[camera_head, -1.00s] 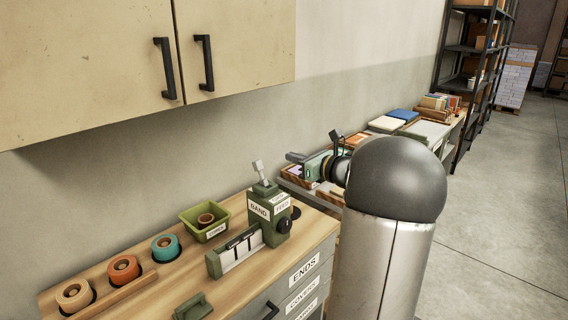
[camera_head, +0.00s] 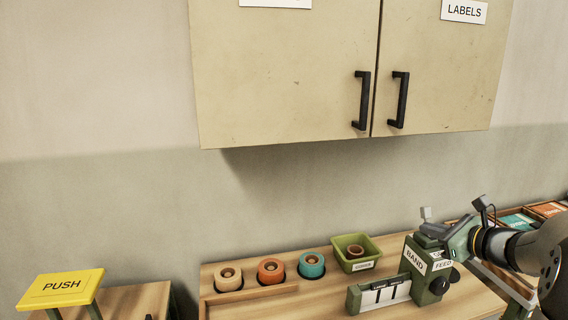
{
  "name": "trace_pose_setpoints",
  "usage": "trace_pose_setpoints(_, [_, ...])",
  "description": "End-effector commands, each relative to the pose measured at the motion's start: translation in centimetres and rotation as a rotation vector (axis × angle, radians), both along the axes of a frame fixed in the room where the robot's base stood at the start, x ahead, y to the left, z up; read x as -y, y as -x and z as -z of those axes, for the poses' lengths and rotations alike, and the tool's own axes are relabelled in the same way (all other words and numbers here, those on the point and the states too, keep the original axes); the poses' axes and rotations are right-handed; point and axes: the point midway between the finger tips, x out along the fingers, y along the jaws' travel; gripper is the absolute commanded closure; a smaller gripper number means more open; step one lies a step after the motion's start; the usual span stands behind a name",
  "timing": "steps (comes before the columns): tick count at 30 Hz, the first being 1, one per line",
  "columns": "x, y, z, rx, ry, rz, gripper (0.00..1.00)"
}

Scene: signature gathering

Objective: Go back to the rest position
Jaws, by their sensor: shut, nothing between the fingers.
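My gripper (camera_head: 438,230) shows at the right of the head view, at the end of my dark arm. It is shut and empty. In the picture its fingers overlap the top of the green banding machine (camera_head: 432,268), marked BAND and FEED; I cannot tell whether they touch it. The machine stands on the wooden counter (camera_head: 240,308) with a grey slotted part (camera_head: 378,296) on its left side. My arm hides part of the bench behind it.
Tan, orange and teal rolls (camera_head: 270,271) sit in the counter, beside a green bin (camera_head: 357,253) holding one roll. A closed wall cabinet (camera_head: 290,75) hangs above. A yellow PUSH plate (camera_head: 62,288) stands at lower left. Trays (camera_head: 519,222) lie at right.

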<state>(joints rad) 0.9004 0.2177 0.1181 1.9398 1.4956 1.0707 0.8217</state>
Motion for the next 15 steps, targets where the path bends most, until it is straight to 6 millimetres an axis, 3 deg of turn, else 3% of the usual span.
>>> trace_pose_setpoints(1, [-4.1, 0.5, 0.8, -0.034, 0.098, -0.109, 1.00])
trace_pose_setpoints(3, [-9.1, 2.0, 2.5, -0.076, 0.253, -0.273, 1.00])
trace_pose_setpoints(5, [-13.1, 3.8, 4.0, -0.103, 0.392, -0.428, 1.00])
trace_pose_setpoints(9, [-20.9, 10.4, 7.7, -0.122, 0.757, -0.852, 1.00])
trace_pose_setpoints(12, [-24.3, 16.4, 10.3, -0.082, 1.049, -1.214, 1.00])
trace_pose_setpoints(15, [-25.3, 21.7, 12.3, -0.006, 1.314, -1.563, 1.00])
